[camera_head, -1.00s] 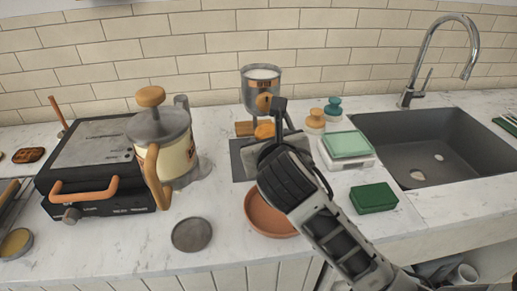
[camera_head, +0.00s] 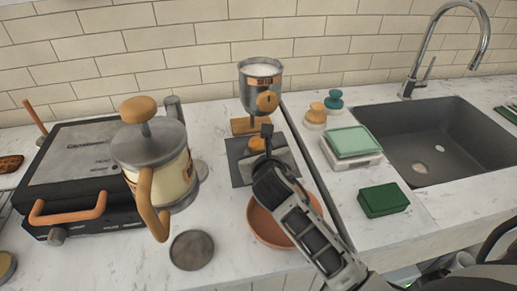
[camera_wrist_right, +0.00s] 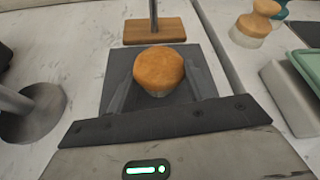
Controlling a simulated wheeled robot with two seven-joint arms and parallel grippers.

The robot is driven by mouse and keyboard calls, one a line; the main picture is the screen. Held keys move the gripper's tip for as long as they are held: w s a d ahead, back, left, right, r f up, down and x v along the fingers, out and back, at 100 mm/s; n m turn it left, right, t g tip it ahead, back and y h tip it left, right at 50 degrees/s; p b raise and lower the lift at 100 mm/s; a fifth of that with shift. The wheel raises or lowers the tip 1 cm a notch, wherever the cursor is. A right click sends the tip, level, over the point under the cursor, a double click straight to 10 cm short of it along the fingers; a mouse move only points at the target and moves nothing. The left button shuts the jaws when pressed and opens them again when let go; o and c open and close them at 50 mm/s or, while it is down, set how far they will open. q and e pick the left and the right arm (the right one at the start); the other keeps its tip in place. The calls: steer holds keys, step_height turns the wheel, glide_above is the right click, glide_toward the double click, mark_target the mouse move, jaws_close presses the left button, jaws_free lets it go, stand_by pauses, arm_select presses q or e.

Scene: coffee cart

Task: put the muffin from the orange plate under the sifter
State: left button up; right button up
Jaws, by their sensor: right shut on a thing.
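The muffin (camera_head: 257,144), with an orange-brown top, is in my right gripper (camera_head: 265,141). In the right wrist view the muffin (camera_wrist_right: 158,70) sits between the two fingers, which close on its sides. The sifter (camera_head: 262,88) is a metal funnel with white powder on a stand with a wooden base (camera_head: 248,125). The muffin is below the funnel and just in front of the base, over a dark mat (camera_head: 238,172). I cannot tell whether it touches the mat. The orange plate (camera_head: 262,232) is nearer, partly hidden by my right arm, and its visible part is empty. My left gripper is not in view.
A French press (camera_head: 155,165) and a black grill (camera_head: 75,170) stand left, with a grey disc (camera_head: 192,250) in front. At right are two small stampers (camera_head: 316,113), a scale with a green lid (camera_head: 351,142), a green sponge (camera_head: 384,200) and a sink (camera_head: 440,150).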

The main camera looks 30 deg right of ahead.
steer(key=shift+f, duration=0.15)
steer(key=o, duration=1.1)
steer(key=shift+c, duration=0.2)
steer(key=shift+s+r, duration=0.1)
steer(key=shift+r, duration=0.1)
steer(key=v, duration=1.2)
steer(key=shift+f, duration=0.1)
